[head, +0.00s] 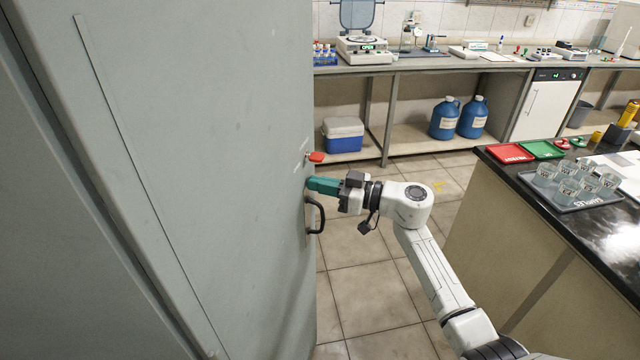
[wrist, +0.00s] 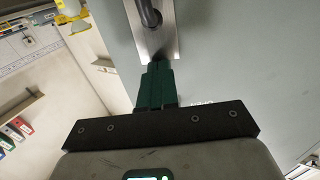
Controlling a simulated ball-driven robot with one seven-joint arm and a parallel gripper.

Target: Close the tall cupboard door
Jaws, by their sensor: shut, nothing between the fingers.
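The tall cupboard door (head: 220,170) is a large grey-green panel filling the left of the head view. It also fills the right of the wrist view (wrist: 235,60). Its black bar handle (head: 318,216) is near its right edge, and a red piece (head: 316,157) sticks out above it. In the wrist view, the dark handle (wrist: 149,12) lies over a bright metal plate. My gripper (head: 312,184) has green fingers, shut and empty, at the door's edge just above the handle. In the wrist view, its fingertips (wrist: 157,68) are at the plate's lower end; I cannot tell whether they touch.
A black-topped bench (head: 600,228) with a tray of beakers (head: 575,205) stands on the right. Blue jugs (head: 445,119) and a blue cooler (head: 343,135) sit on the low shelf behind. Tiled floor (head: 365,290) is clear between the door and the bench.

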